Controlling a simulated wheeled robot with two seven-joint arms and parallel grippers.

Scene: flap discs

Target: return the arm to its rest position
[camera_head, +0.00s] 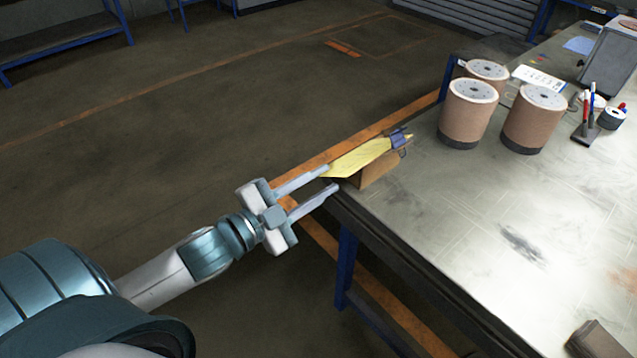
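My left gripper (331,178) reaches in from the left to the near left edge of the workbench (470,210). Its two fingers are spread apart, with nothing seen held between them. The fingertips are close to the left end of a small brown box (378,173) on the bench's edge. A yellow, sheet-like item (358,158) with a dark purple piece (400,138) at its right end lies on top of the box. I cannot tell whether a fingertip touches the yellow item. My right gripper is not in view.
Three brown cylinders with pale tops, one of them here (466,115), stand further back on the bench. A pen holder (585,130) and a grey bin (608,60) are at the far right. A dark brown object (595,340) lies at the lower right.

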